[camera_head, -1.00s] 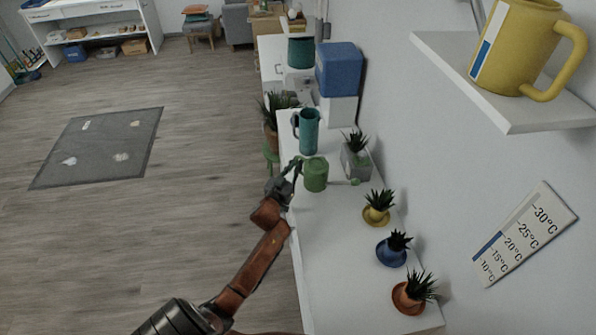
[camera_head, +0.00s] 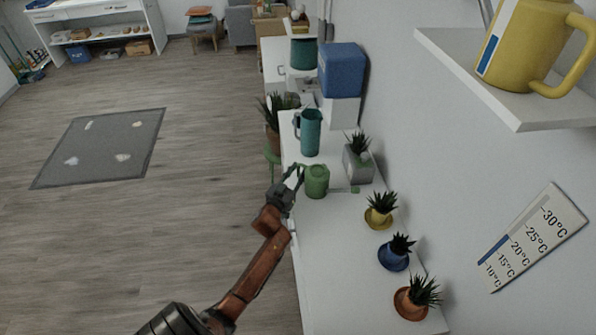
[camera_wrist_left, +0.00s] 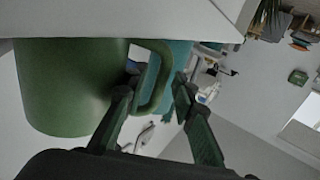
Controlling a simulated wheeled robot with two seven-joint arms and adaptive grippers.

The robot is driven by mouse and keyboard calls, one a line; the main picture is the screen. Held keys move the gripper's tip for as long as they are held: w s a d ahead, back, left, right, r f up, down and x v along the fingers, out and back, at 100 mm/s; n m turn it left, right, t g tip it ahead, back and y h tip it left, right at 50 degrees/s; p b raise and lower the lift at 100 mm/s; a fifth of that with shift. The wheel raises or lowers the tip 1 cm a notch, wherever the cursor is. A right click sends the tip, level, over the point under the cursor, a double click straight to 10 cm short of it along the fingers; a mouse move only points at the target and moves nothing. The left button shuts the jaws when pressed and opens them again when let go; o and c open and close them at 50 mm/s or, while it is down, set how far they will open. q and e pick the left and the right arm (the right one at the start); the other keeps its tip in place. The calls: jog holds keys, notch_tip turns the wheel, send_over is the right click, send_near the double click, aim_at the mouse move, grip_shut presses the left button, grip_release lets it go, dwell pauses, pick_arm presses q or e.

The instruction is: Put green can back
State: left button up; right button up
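The green can (camera_head: 317,181) stands upright on the white desk top, with its spout pointing right in the head view. Its body also fills the upper left of the left wrist view (camera_wrist_left: 68,88). Its looped handle (camera_wrist_left: 158,72) shows between the fingers of my left gripper (camera_wrist_left: 158,105). In the head view, my left gripper (camera_head: 292,178) is at the can's left side, by the handle. The fingers are apart, one on each side of the handle, and do not look closed on it. My right gripper is not in view.
A teal pitcher (camera_head: 309,133) stands behind the can. A plant in a grey pot (camera_head: 357,165) is right of it. Yellow (camera_head: 379,217), blue (camera_head: 394,260) and terracotta (camera_head: 411,302) potted plants line the wall side. The desk's front-left part is clear.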

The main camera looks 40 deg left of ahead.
pick_arm(q)
jog(key=shift+r, duration=0.2)
jog(key=p+v, duration=0.2)
jog(key=v, duration=1)
jog(key=shift+f, duration=0.1)
